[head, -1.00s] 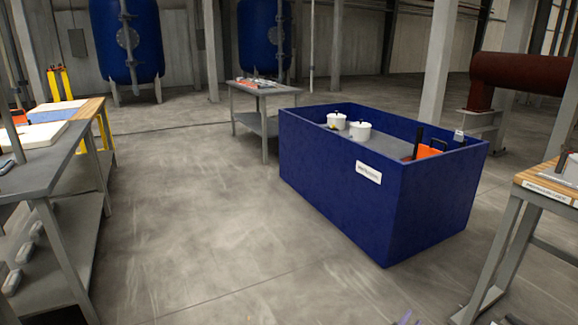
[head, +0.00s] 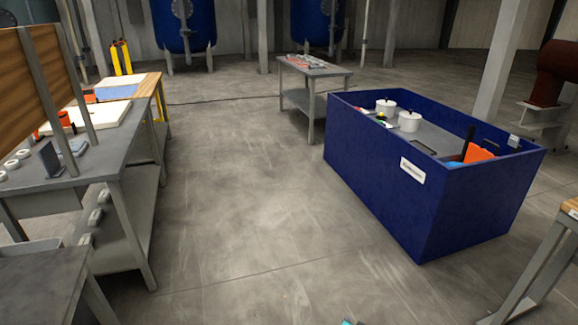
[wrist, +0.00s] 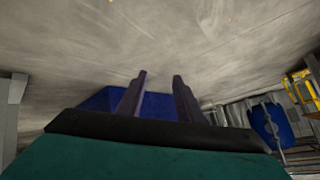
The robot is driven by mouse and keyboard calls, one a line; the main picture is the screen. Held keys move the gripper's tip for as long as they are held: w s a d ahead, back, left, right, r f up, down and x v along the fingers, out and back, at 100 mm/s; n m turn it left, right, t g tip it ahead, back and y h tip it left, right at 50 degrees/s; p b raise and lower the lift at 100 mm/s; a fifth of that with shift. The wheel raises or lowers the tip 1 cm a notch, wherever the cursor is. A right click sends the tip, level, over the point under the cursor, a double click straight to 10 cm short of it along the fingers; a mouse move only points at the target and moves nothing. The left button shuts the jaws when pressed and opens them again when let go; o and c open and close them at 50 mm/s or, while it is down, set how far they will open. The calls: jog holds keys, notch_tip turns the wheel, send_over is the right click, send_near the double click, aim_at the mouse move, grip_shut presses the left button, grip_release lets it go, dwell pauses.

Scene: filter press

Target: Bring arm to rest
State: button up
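My gripper (wrist: 159,80) shows in the wrist view with its two dark fingers apart and nothing between them. Bare concrete floor (wrist: 190,35) fills the upper part of that view, and part of the blue bin (wrist: 155,105) shows behind the fingers. In the head view, only a small teal-tipped piece shows at the bottom edge; I cannot tell which part of my arm it is.
The blue bin (head: 375,180) stands at the right, holding white pots and orange items. A grey workbench (head: 130,182) is at the left, and a small table (head: 315,68) stands behind. A wood-topped table (head: 570,208) is at the right edge. The floor (head: 235,200) between is clear.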

jog(key=s+a+r+n+g+y+p, duration=0.1)
jog(key=s+a+n+g+p, duration=0.15)
jog(key=s+a, duration=0.4)
jog(key=s+a+r+n+g+y+p, duration=0.15)
jog(key=s+a+g, duration=0.25)
jog(key=s, duration=0.6)
jog(key=s+d+r+n+g, duration=0.1)
jog(key=s+g, duration=0.3)
jog(key=s, duration=0.6)
jog(key=s+d+r+n+g, duration=0.1)
jog(key=s+r+g, duration=0.2)
jog(key=s, duration=0.8)
jog(key=shift+n+g+h, duration=0.3)
jog(key=shift+g+h, duration=0.15)
jog(key=shift+g, duration=0.2)
jog(key=shift+d, duration=0.1)
